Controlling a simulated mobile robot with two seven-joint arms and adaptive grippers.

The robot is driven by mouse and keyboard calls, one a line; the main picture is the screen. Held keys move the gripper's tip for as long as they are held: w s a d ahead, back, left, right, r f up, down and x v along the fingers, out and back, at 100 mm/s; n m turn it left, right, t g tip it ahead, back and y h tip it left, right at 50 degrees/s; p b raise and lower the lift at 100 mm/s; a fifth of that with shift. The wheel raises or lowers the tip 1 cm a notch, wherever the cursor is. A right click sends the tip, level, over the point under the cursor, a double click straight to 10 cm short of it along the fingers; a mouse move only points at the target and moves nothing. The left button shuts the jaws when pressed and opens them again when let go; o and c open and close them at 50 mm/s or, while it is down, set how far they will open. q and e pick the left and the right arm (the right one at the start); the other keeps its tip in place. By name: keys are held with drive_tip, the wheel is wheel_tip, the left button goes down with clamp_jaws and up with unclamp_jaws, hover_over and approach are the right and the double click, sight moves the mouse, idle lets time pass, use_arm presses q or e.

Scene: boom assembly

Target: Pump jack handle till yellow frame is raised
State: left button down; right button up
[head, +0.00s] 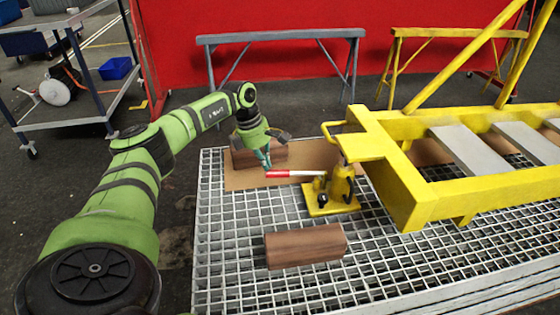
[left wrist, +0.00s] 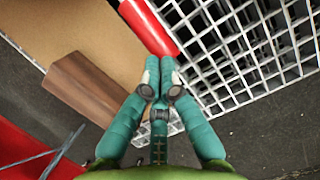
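The yellow jack (head: 332,194) stands on the metal grating, under the near left end of the yellow frame (head: 405,190). Its handle (head: 290,174), red at the end and white toward the jack, points left and looks about level. In the left wrist view the red handle end (left wrist: 150,27) lies just beyond the fingertips. My left gripper (head: 266,163) is at the handle's free end, pointing down. Its teal fingers (left wrist: 160,76) are together, with the tips over or against the handle end; contact is unclear. My right gripper is not in view.
A brown wooden block (head: 305,246) lies on the grating (head: 225,225) in front of the jack. Another block (head: 262,154) lies behind my gripper on a brown sheet (head: 240,181). A grey trestle (head: 282,36) and yellow trestle (head: 460,33) stand behind. A cart (head: 70,112) is at left.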

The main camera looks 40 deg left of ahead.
use_arm(q)
drive_tip(key=v, duration=0.8)
drive_tip(key=shift+s, duration=0.1)
idle(0.4)
